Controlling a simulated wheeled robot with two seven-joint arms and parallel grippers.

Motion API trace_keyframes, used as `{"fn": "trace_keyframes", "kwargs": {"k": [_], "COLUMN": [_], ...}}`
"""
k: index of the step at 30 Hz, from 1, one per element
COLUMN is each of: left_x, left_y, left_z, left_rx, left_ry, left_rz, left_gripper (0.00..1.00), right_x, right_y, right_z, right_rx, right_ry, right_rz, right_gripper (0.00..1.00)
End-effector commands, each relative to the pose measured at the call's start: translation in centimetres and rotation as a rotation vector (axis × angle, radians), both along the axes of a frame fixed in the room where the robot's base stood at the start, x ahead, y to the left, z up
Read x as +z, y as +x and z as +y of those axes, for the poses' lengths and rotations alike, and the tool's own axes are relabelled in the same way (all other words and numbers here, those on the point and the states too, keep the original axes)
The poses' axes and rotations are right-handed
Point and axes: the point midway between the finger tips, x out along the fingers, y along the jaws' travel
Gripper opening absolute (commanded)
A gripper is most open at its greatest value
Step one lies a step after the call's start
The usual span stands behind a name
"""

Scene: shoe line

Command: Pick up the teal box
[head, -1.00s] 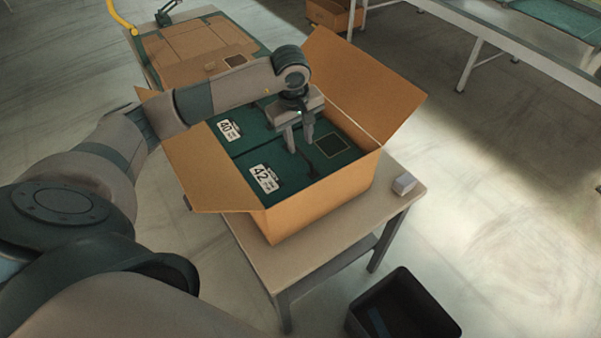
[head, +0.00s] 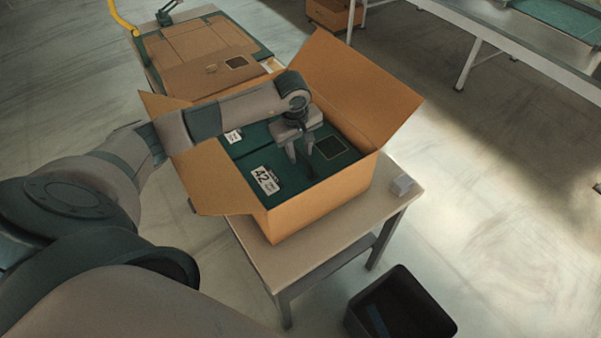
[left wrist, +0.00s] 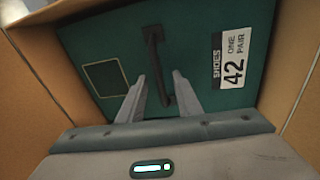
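A teal box labelled 42 (head: 262,192) lies in the open cardboard carton (head: 325,203), lid up, with a dark strap handle and a dark square on top. It fills most of the left wrist view (left wrist: 195,50), where its handle (left wrist: 154,50) shows. My left gripper (head: 301,158) is over this box, fingers pointing down. In the left wrist view its fingers (left wrist: 158,77) are apart, one on each side of the handle; I cannot tell whether they touch it. A second teal box (head: 235,146) lies beside it, partly hidden by my arm. My right gripper is not in view.
The carton's raised flaps (head: 365,85) surround the boxes. A dark bin (head: 405,305) stands on the floor. Behind is a surface with flat cardboard (head: 190,50).

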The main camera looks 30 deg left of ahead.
Motion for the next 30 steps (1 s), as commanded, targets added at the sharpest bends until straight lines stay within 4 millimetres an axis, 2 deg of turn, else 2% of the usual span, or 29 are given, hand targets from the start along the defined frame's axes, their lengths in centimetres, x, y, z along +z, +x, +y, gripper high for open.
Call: {"fn": "trace_keyframes", "kwargs": {"k": [1,4,30], "left_x": [0.02,0.03,0.04], "left_y": [0.01,0.00,0.01], "left_z": [0.00,0.01,0.05], "left_rx": [0.000,0.000,0.000], "left_ry": [0.000,0.000,0.001], "left_rz": [0.000,0.000,0.000], "left_gripper": [0.24,0.01,0.00], "right_x": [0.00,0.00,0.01], "right_y": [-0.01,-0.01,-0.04], "right_z": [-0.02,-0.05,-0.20], "right_rx": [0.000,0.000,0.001], "right_ry": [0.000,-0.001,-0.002], "right_rz": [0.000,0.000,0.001], "right_gripper": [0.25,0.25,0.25]}}
